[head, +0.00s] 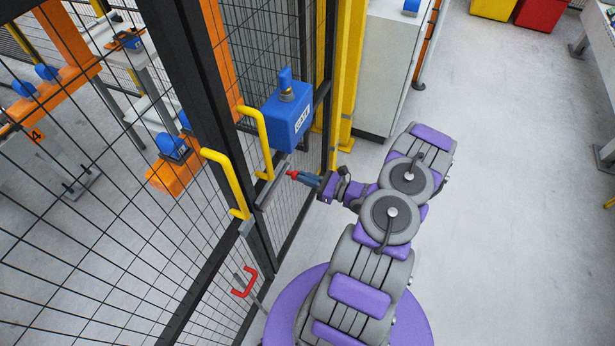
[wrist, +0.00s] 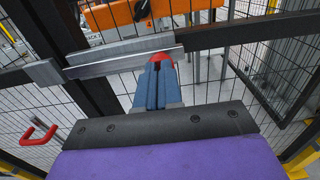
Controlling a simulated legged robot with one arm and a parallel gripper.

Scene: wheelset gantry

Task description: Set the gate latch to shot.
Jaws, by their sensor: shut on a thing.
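The gate latch is a grey metal bar (head: 271,187) on the dark gate frame, below a blue box (head: 289,122) with a white label. In the wrist view the bar (wrist: 115,64) runs across the frame, its left end close to a grey block (wrist: 43,73) on the left post. I cannot tell whether the bar enters that block. My gripper (head: 300,177) has its blue fingers shut on the latch's red knob (wrist: 161,57), at the bar's right end in the wrist view. The fingers hide part of the knob.
Yellow handles (head: 228,180) stand out on the gate beside the latch. A red handle (head: 249,283) is lower on the mesh. Orange benches with blue parts lie behind the mesh. A light cabinet (head: 385,72) stands at the back, and the floor (head: 510,190) at right is clear.

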